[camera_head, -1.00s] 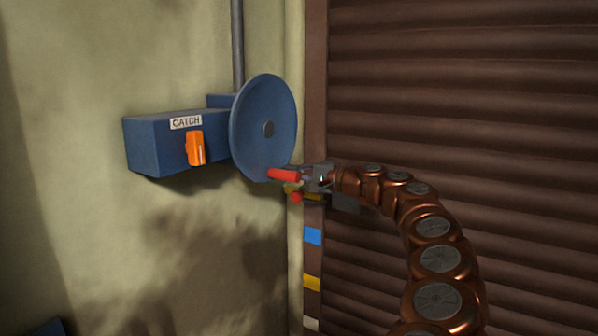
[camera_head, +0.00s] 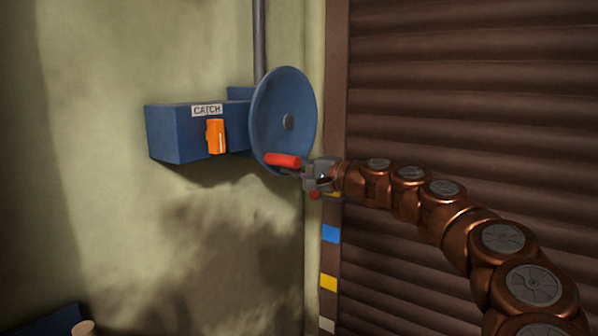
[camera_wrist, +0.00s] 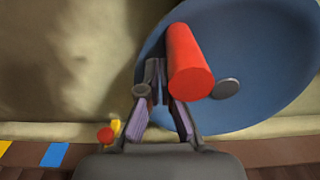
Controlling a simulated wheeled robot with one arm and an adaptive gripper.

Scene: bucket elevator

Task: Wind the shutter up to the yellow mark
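A blue dish-shaped wheel (camera_head: 272,105) is on the wall, with a red handle (camera_head: 282,160) at its lower part. My gripper (camera_head: 308,175) is just right of and below the handle. In the wrist view, my two fingers (camera_wrist: 160,95) show a gap between them, and the red handle (camera_wrist: 190,65) lies over the right fingertip, not clearly between the fingers. Whether they touch is unclear. The brown slatted shutter (camera_head: 470,95) fills the right side; its bottom edge is out of view. A yellow mark (camera_head: 328,282) is on the frame strip, below a blue mark (camera_head: 331,233).
A blue box labelled CATCH (camera_head: 180,135) with an orange lever (camera_head: 216,136) is left of the wheel. A pale mark (camera_head: 327,324) is below the yellow one. A small red knob (camera_wrist: 105,135) is left of my fingers. A blue object (camera_head: 55,322) is at lower left.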

